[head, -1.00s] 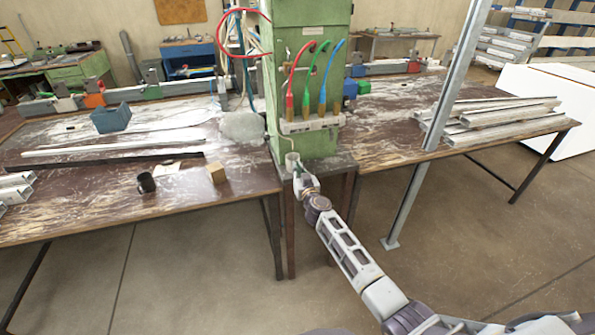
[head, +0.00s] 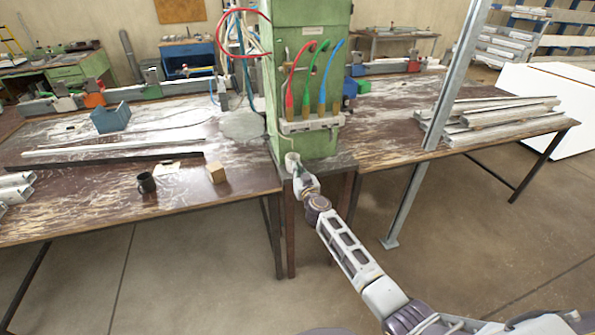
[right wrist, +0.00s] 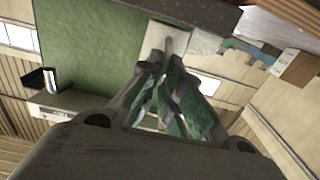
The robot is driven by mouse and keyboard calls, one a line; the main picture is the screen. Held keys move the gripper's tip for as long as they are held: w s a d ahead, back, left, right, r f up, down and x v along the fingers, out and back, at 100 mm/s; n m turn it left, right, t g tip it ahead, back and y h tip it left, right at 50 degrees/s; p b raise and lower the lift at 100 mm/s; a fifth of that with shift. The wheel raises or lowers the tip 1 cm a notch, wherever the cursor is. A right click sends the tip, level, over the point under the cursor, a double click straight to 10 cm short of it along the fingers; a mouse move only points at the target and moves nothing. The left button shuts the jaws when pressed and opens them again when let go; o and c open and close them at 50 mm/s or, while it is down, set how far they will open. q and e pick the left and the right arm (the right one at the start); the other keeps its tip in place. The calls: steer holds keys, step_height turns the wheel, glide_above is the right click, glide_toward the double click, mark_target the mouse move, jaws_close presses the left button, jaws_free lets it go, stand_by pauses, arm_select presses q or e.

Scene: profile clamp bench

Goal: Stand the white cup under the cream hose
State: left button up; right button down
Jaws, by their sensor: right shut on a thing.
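The white cup (head: 292,159) is small in the head view, at the lower front left of the green cabinet. My right gripper (head: 297,171) is shut on it; the cup looks about upright. In the right wrist view a pale, boxy shape, likely the cup (right wrist: 153,38), shows beyond the fingertips of my right gripper (right wrist: 167,66). I cannot surely pick out the cream hose; a thin pale line runs near the cabinet's lower left edge, above the cup. Whether the cup touches the stand below is hidden. My left gripper is not in view.
The green cabinet (head: 312,70) carries red, green and blue hoses above a pale ledge (head: 311,124). A dark mug (head: 146,183) and wooden block (head: 216,172) stand on the left table (head: 100,215). A steel post (head: 455,75) rises to the right of the cabinet.

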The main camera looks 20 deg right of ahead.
steer(key=shift+f, duration=0.2)
stand_by(0.6)
steer(key=c, duration=1.5)
jaws_free()
steer(key=shift+s, duration=0.25)
steer(key=shift+s+d+p, duration=0.1)
steer(key=shift+s+p, duration=0.95)
steer(key=shift+s, duration=0.95)
steer(key=shift+s+p, duration=1.05)
steer(key=shift+s, duration=1.65)
steer(key=shift+d, duration=0.1)
